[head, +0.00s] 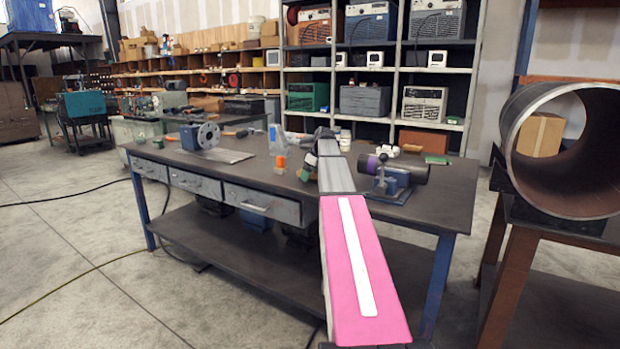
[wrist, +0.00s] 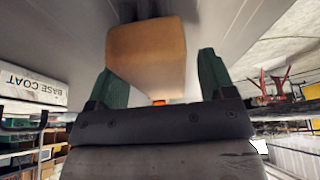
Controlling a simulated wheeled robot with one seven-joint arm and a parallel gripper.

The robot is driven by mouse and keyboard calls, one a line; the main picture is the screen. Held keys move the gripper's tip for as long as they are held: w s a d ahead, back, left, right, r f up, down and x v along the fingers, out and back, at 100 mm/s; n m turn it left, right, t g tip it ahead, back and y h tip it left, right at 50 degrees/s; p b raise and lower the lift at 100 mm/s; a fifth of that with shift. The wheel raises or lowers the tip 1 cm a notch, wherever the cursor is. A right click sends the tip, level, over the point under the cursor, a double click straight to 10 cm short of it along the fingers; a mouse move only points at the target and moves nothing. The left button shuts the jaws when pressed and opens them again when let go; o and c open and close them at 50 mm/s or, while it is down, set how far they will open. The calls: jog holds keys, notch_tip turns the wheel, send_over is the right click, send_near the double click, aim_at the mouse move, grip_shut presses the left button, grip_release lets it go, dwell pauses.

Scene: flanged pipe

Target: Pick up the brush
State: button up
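My gripper (head: 306,168) is low over the workbench (head: 385,212), near the middle of its top. In the wrist view its two green fingers (wrist: 160,72) stand apart. A tan, blocky thing (wrist: 147,52) shows between them, with a small orange part (wrist: 160,102) at its lower end. It looks like part of the brush, but I cannot be sure. A gap shows on its right side; I cannot tell whether the left finger touches it. In the head view my arm hides part of the bench, and I cannot make out the brush clearly.
A purple-and-black device (head: 395,172) is to the right. A flanged part (head: 203,137) sits on the bench's left. A large pipe (head: 512,150) rests on a stand at the right.

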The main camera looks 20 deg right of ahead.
jog(key=c, duration=0.9)
jog(key=shift+r, duration=0.55)
jog(key=r, duration=0.4)
jog(key=shift+s+a, duration=0.25)
jog(key=shift+s, duration=0.05)
jog(key=s+a+r, duration=0.4)
jog(key=s+a, duration=0.1)
jog(key=s+a+r, duration=0.2)
jog(key=a, duration=0.1)
jog(key=shift+s+r, duration=0.2)
